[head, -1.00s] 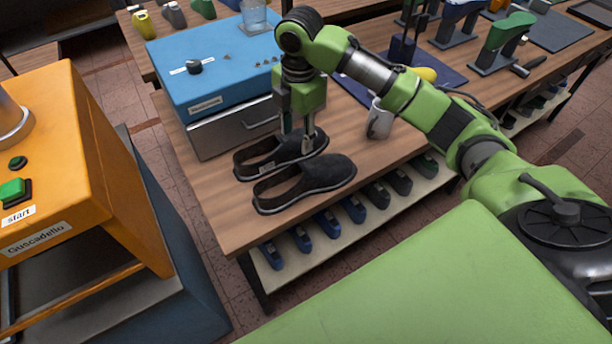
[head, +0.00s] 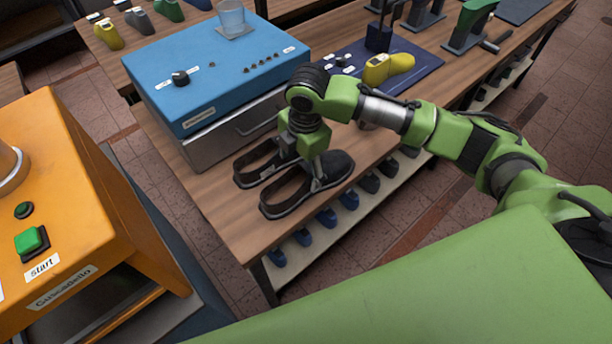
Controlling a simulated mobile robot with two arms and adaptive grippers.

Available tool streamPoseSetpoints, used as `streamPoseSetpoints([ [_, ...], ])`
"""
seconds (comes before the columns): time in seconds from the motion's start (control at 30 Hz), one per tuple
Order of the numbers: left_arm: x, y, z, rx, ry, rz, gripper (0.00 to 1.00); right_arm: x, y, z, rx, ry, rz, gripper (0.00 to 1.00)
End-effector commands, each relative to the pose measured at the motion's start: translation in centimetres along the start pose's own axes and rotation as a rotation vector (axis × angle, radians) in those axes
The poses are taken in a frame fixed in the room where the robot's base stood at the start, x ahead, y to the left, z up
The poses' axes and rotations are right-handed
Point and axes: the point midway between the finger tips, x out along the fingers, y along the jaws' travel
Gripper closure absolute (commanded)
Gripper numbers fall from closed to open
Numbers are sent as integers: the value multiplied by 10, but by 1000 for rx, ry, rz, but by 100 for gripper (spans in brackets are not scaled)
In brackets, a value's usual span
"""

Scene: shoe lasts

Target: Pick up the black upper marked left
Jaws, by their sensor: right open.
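Two black uppers lie side by side on the wooden table. The rear upper (head: 247,178) is partly hidden behind my right gripper, with a small pale label on its side that is too small to read. The front upper (head: 337,168) lies nearer the table edge, its toe to the right. I cannot tell which one is marked left. My right gripper (head: 303,168) is open and points down over the uppers, with a finger at the front upper. Whether it touches is unclear. My left gripper is not in view.
A blue machine (head: 215,75) on a grey drawer box stands just behind the uppers. A yellow last (head: 390,68) lies on a dark blue mat. Blue and dark lasts sit on a shelf below. An orange machine (head: 60,190) stands at left. The table's near left corner is bare.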

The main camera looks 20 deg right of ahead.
Motion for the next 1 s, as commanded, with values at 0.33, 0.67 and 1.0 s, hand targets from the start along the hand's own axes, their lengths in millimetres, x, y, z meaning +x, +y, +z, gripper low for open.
streamPoseSetpoints([
  [0.33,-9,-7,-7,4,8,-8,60,35,0,0,0,0,-2,27],
  [0.67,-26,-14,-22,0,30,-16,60,78,1,-2,0,-1,-1,27],
  [1.0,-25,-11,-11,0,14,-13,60,82,1,-2,0,-1,1,46],
])
